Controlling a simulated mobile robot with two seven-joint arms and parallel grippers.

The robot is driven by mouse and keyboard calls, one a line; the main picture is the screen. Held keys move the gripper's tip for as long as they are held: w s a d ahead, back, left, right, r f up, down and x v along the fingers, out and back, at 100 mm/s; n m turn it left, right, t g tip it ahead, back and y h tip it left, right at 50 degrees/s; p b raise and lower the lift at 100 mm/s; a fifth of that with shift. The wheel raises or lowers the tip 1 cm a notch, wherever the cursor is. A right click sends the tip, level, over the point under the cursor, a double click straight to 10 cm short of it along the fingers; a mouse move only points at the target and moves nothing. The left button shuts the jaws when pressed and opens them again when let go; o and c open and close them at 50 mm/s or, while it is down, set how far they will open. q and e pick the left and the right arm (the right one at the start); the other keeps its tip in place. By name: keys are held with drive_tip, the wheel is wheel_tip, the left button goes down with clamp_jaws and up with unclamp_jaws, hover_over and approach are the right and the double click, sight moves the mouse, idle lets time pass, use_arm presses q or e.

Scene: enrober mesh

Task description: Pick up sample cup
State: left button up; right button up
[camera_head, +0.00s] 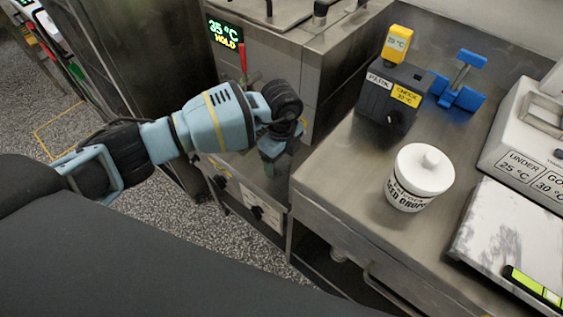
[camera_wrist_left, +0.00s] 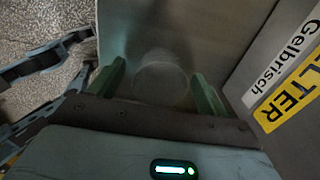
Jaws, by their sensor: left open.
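A faint, clear round outline (camera_wrist_left: 163,82), which looks like a transparent cup, shows between the green fingers of my left gripper (camera_wrist_left: 158,70) in the left wrist view. The fingers stand apart on either side of it, and I cannot tell whether they touch it. In the head view my left gripper (camera_head: 268,164) points down near the front edge of the steel machine, left of the worktop; no cup can be made out there. My right gripper is not in view.
A white lidded tub marked SEED DROPS (camera_head: 418,180) stands on the steel worktop (camera_head: 340,180). Behind it are a black PARK block (camera_head: 385,95) with a yellow-topped piece and a blue stand (camera_head: 460,85). A white device and slab (camera_head: 510,225) lie at right. A steel machine (camera_head: 300,55) stands behind.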

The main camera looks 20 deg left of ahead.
use_arm(q)
drive_tip(key=shift+c, duration=0.5)
drive_tip(key=c, duration=1)
drive_tip(key=shift+o, duration=0.2)
drive_tip(key=shift+r, duration=0.15)
wheel_tip(320, 180, up, 10)
drive_tip(key=shift+p, duration=0.4)
